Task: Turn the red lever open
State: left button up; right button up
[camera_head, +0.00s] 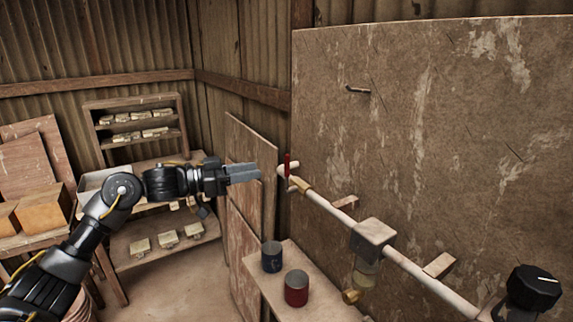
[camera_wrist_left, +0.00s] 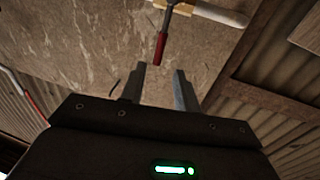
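The red lever (camera_head: 287,164) stands upright at the far left end of a pale pipe (camera_head: 335,212) on the big worn board. In the left wrist view the red lever (camera_wrist_left: 161,48) lies just beyond the fingertips, in line with the gap between them. My left gripper (camera_head: 260,173) is a little to the left of the lever and apart from it. Its two fingers (camera_wrist_left: 160,70) are spread with nothing between them, so it is open.
A grey box fitting (camera_head: 373,238) and a black knob (camera_head: 534,287) sit along the pipe. A dark blue can (camera_head: 271,256) and a red can (camera_head: 296,288) stand on a bench below. Shelves with pale blocks (camera_head: 133,117) are at the back left.

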aim_at(287, 174)
pick_arm(q)
jog(key=shift+p+x, duration=2.15)
jog(key=shift+x, duration=3)
grip_shut()
